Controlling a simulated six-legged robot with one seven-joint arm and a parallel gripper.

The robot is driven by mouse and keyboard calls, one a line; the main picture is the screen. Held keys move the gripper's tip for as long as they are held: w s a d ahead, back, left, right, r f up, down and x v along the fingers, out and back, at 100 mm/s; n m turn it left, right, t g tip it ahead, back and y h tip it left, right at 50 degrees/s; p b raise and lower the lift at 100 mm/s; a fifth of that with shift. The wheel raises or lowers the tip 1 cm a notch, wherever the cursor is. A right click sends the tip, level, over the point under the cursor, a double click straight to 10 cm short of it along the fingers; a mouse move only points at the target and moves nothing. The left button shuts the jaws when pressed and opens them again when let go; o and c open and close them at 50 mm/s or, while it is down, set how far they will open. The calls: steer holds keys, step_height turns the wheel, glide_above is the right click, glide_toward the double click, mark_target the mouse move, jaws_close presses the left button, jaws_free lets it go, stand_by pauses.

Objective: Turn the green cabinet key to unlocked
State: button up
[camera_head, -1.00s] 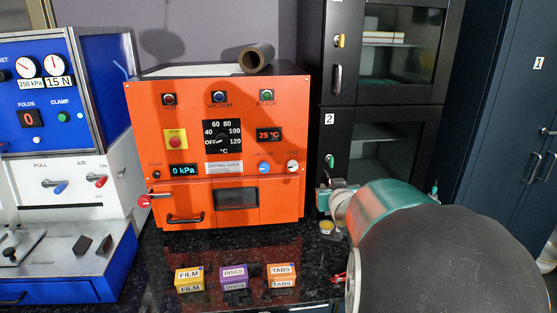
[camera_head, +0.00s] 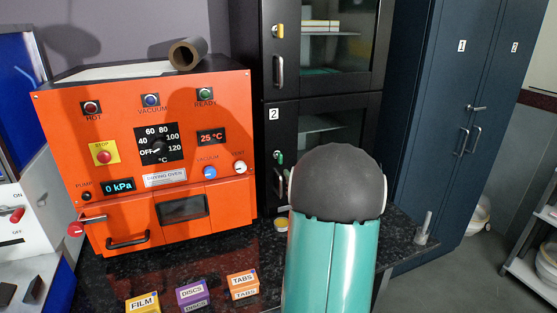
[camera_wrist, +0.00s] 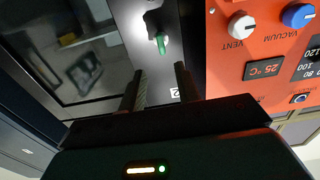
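The green key (camera_head: 280,158) sits in the black cabinet's (camera_head: 315,108) lower door, below the label 2. In the wrist view the green key (camera_wrist: 161,43) stands out from the pale door frame, its grip seen lengthwise. My gripper (camera_wrist: 160,70) is open and empty. Its two fingers point towards the key, which appears just beyond the fingertips and roughly between them. I see no contact. In the head view my arm's dark, rounded joint and green link hide my gripper and part of the lower door.
A yellow key (camera_head: 278,31) and handle (camera_head: 279,72) are on the upper door. The orange drying oven (camera_head: 225,105) stands close on the left. FILM (camera_head: 143,303), DISCS (camera_head: 192,293) and TABS (camera_head: 243,284) boxes lie on the dark counter. Blue cabinets (camera_head: 440,100) stand right.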

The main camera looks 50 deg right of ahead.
mark_target(282, 159)
steer(key=x, duration=1)
steer(key=shift+w+d, duration=0.1)
steer(key=shift+w, duration=0.25)
steer(key=shift+r, duration=0.1)
jaws_close()
